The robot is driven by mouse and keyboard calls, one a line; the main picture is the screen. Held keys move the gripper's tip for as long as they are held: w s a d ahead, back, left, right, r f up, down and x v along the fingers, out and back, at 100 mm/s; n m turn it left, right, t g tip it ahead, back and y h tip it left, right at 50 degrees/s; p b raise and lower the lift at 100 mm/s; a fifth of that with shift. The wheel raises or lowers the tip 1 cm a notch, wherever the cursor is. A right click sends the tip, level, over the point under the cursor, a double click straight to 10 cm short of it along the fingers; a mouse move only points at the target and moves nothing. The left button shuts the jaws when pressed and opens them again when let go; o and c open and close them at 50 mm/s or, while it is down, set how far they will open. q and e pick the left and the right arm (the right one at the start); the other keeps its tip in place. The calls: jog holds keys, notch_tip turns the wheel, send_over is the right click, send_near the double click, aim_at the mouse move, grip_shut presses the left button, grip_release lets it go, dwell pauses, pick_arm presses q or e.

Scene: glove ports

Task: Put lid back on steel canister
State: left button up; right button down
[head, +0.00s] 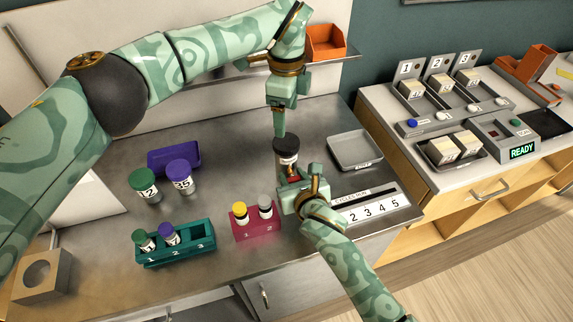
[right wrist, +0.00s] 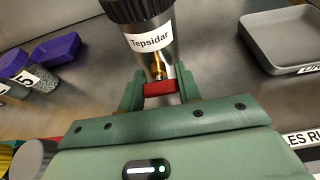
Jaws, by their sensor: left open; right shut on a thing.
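The steel canister (head: 288,159) stands near the middle of the steel bench, labelled "Tepsidar" in the right wrist view (right wrist: 151,42). A black ribbed lid (head: 286,144) is on its top and also shows in the right wrist view (right wrist: 138,10); I cannot tell whether it is fully seated. My left gripper (head: 280,134) is open, pointing down right at the lid, its fingers seen edge-on. My right gripper (head: 291,178) is shut on a red grip (right wrist: 160,88) with a brass stem, at the canister's near side. The canister's base is hidden by that gripper.
Jars with green (head: 143,181) and purple (head: 180,173) lids, a purple tray (head: 156,163), a teal rack (head: 176,252) and a pink rack (head: 257,230) stand to the left. A grey tray (head: 355,163) and a number plate (head: 372,208) are at the right.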

aim_at(286, 141)
pick_arm(q)
jog(key=n, duration=1.1)
jog(key=shift+n, duration=0.3)
jog(key=shift+f, duration=4)
